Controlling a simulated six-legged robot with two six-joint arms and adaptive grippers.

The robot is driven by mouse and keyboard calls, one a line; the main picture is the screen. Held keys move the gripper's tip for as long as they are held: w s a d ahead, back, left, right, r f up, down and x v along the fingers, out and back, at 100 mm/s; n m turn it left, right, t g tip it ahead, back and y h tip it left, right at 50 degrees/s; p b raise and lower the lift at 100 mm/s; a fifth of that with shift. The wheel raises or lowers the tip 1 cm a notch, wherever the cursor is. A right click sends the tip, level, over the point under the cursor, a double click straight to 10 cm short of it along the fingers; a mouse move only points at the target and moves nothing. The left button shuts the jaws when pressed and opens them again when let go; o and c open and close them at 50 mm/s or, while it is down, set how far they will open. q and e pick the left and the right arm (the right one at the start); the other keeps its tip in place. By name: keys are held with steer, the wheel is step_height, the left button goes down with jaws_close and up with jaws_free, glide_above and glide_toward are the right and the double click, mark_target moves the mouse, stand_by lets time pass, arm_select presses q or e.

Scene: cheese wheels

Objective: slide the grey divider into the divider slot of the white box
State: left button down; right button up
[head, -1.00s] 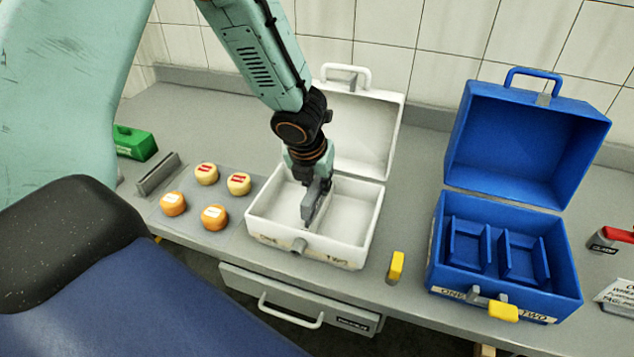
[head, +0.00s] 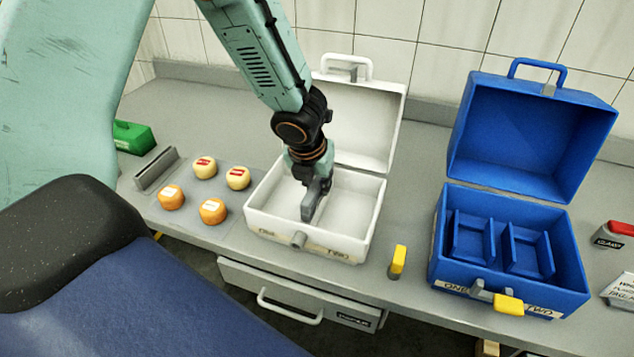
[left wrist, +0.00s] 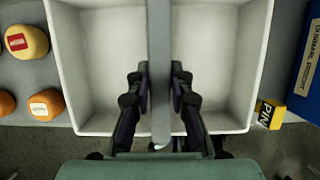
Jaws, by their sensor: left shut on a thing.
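The white box (head: 268,226) stands open on the counter, with its lid (head: 358,128) raised at the back. My left gripper (head: 317,184) is inside it, pointing down and shut on the grey divider (head: 308,206). The divider is upright near the middle of the box. In the left wrist view, the divider (left wrist: 160,70) runs front to back between the two fingers (left wrist: 160,95), with box floor on both sides. The slot is hidden, and I cannot tell how deep the divider sits. My right gripper is not in view.
Several cheese wheels (head: 212,211) lie on a mat left of the box. A grey slotted holder (head: 157,170) and a green block (head: 134,138) are farther left. A yellow-topped piece (head: 398,260) and an open blue box (head: 436,245) stand to the right.

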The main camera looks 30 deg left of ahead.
arm_select(q)
steer(key=shift+f, duration=0.3)
steer(key=c, duration=1.1)
jaws_free()
steer(key=shift+r, duration=0.55)
steer(key=v, duration=1.1)
steer(key=shift+s+f, duration=0.1)
steer(key=shift+s, duration=0.1)
steer(key=shift+s+d+f, duration=0.1)
